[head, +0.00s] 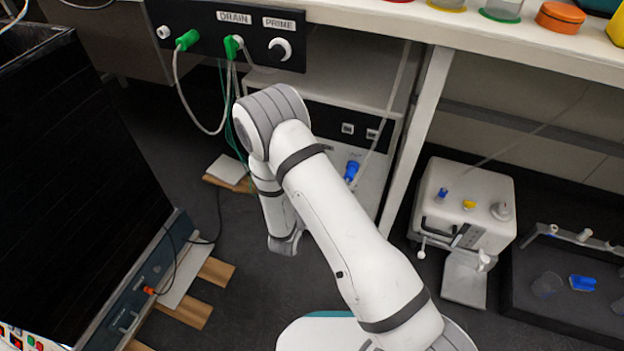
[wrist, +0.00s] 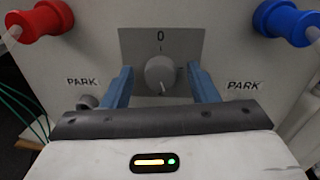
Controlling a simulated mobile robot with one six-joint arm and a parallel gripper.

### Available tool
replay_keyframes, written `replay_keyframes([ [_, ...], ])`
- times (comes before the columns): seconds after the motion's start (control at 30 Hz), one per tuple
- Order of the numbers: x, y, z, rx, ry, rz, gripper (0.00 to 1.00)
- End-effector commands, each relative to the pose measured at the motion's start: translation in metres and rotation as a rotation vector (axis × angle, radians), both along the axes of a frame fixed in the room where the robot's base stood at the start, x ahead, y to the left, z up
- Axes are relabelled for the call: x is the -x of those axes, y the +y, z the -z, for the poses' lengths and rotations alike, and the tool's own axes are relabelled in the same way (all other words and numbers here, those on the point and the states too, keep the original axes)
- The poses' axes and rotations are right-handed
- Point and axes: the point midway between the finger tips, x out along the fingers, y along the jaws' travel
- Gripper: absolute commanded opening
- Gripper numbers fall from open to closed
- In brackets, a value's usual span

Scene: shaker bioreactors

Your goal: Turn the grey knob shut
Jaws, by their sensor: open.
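The grey knob (wrist: 161,73) is round and sits on a dark grey square plate (wrist: 191,42) marked "0" at the top, on a pale panel. A short mark on the knob appears to point down, away from the "0". My gripper (wrist: 162,80) is open, with one blue finger to the left of the knob and the other to the right. A gap shows on both sides, and I cannot tell how far the fingertips reach over the knob in depth. In the head view, my arm hides the knob and gripper.
A red connector (wrist: 43,24) and a blue connector (wrist: 289,22) flank the plate, above "PARK" labels. In the head view, the blue connector (head: 351,170) shows right of my arm. A table leg (head: 417,135) and a white device (head: 467,205) stand farther right.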

Motion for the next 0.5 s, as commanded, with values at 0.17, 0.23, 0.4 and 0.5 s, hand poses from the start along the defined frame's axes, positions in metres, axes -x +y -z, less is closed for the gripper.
replay_keyframes([
  [0.17, -0.0006, -0.0005, -0.0004, 0.000, 0.000, 0.001, 0.53],
  [0.23, -0.0006, -0.0006, -0.0004, 0.000, 0.000, 0.001, 0.51],
  [0.4, -0.0005, -0.0008, -0.0004, 0.000, 0.000, 0.001, 0.37],
  [0.5, -0.0005, -0.0010, -0.0004, 0.000, 0.000, 0.002, 0.29],
])
